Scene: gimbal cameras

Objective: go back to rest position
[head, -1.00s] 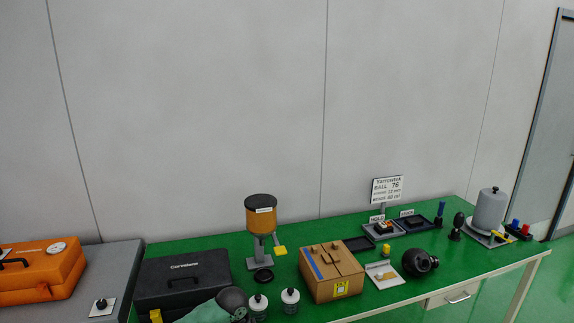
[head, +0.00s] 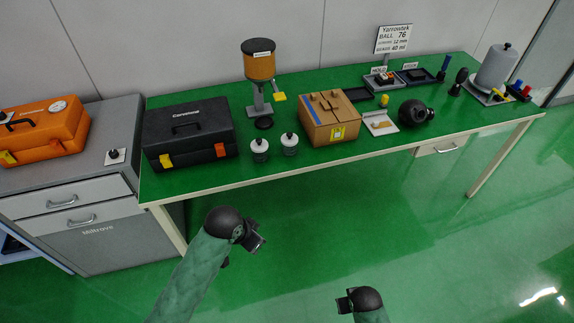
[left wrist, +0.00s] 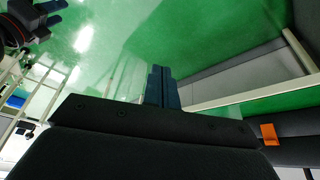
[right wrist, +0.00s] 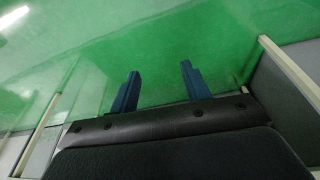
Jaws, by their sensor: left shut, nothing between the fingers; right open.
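My left gripper (head: 250,241) is in front of the green table, below its front edge, over the green floor in the head view. In the left wrist view its two blue fingers (left wrist: 162,88) are together with nothing between them. My right gripper (head: 346,301) is low in the head view, right of the left one and also clear of the table. In the right wrist view its two blue fingers (right wrist: 158,88) stand apart with only floor between them.
The green table (head: 215,190) carries a black case (head: 188,130), an orange-topped dispenser (head: 259,65), a cardboard box (head: 328,118), two white-labelled jars and a black round object (head: 415,113). An orange case (head: 45,130) sits on a grey cabinet (head: 80,190) at left. The floor between is clear.

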